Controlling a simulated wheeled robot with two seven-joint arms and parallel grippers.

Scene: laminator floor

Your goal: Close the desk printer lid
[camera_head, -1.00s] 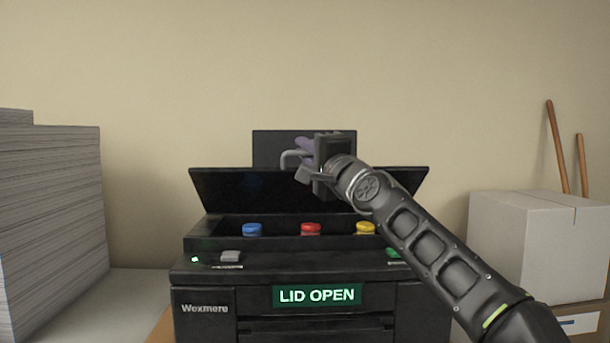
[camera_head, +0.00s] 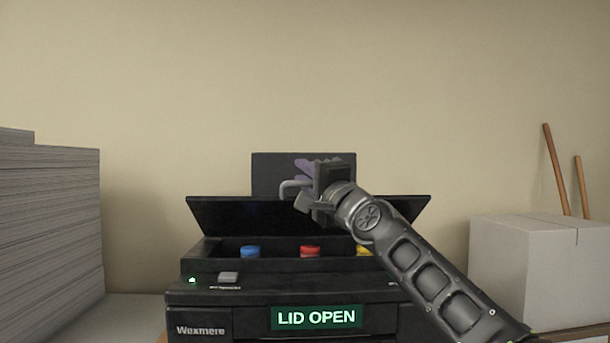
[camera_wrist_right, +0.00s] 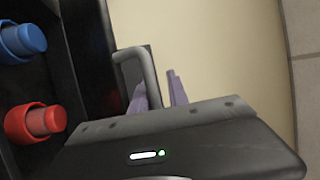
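The black desk printer (camera_head: 203,319) stands ahead with its sign reading "LID OPEN". Its lid (camera_head: 235,214) is raised, showing blue, red and yellow round parts inside. A grey bent handle (camera_head: 292,187) shows at the lid's upper edge, and also in the right wrist view (camera_wrist_right: 148,68). My right gripper (camera_head: 304,167) is at this handle, with purple fingertips (camera_wrist_right: 160,91) apart. One finger overlaps the handle's end in the right wrist view; I cannot tell whether they touch. My left gripper is not in view.
A dark upright panel (camera_head: 268,174) stands behind the lid. Tall paper stacks (camera_head: 45,230) are at the left and a pale box (camera_head: 525,260) at the right. Two wooden handles (camera_head: 556,170) lean on the wall. My right forearm covers the printer's right side.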

